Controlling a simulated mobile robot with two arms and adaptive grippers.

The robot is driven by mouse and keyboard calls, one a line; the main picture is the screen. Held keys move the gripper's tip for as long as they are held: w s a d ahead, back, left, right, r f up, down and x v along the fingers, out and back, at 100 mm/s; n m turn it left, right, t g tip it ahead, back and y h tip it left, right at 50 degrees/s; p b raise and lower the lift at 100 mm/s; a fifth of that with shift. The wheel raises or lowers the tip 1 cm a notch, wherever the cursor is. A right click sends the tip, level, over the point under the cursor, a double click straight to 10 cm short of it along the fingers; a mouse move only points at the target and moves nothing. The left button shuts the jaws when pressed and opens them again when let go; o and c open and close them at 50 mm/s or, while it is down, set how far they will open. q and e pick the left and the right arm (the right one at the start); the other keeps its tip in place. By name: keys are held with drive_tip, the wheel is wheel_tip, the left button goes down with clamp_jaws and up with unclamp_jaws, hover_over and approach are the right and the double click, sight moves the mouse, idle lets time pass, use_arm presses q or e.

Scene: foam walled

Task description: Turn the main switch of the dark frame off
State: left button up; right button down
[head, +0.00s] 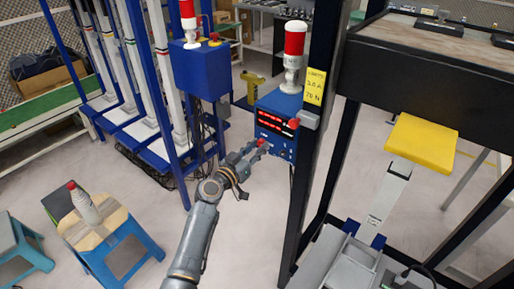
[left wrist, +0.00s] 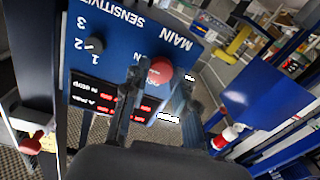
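The dark frame (head: 303,185) stands at right in the head view, with a blue control box (head: 276,112) on its post. The red main switch (left wrist: 160,70) shows on the box's blue panel in the left wrist view, beside the words MAIN and ON, upside down in the picture. My left gripper (head: 259,148) is at the lower front of the box. In the left wrist view its two dark fingers (left wrist: 160,85) stand apart, one on each side of the red switch. I cannot tell whether they touch it. My right gripper is not in view.
A black sensitivity knob (left wrist: 95,45) and red displays (left wrist: 110,98) are on the same panel. A red button with a grey housing (head: 308,120) sits on the post. A blue frame (head: 168,120) with its own box stands left. A stool (head: 125,250) holds a bottle.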

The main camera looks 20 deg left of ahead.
use_arm(q)
clamp_jaws()
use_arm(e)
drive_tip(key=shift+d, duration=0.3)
use_arm(q)
drive_tip(key=shift+n, duration=0.4)
drive_tip(key=n, duration=0.3)
drive_tip(key=shift+r+n, duration=0.1)
drive_tip(key=shift+n, duration=0.2)
drive_tip(key=n, duration=0.3)
drive_tip(key=shift+p, duration=0.3)
drive_tip(key=n+p, duration=0.1)
drive_tip(key=n, duration=0.4)
drive_tip(key=shift+a+n+g, duration=0.1)
drive_tip(key=shift+n+g, duration=0.2)
drive_tip(key=shift+g, duration=0.1)
drive_tip(key=shift+n+h+p, duration=0.4)
drive_tip(key=shift+n, duration=1.8)
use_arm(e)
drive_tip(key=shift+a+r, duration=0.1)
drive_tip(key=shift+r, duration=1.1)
use_arm(q)
drive_tip(key=o, duration=1)
unclamp_jaws()
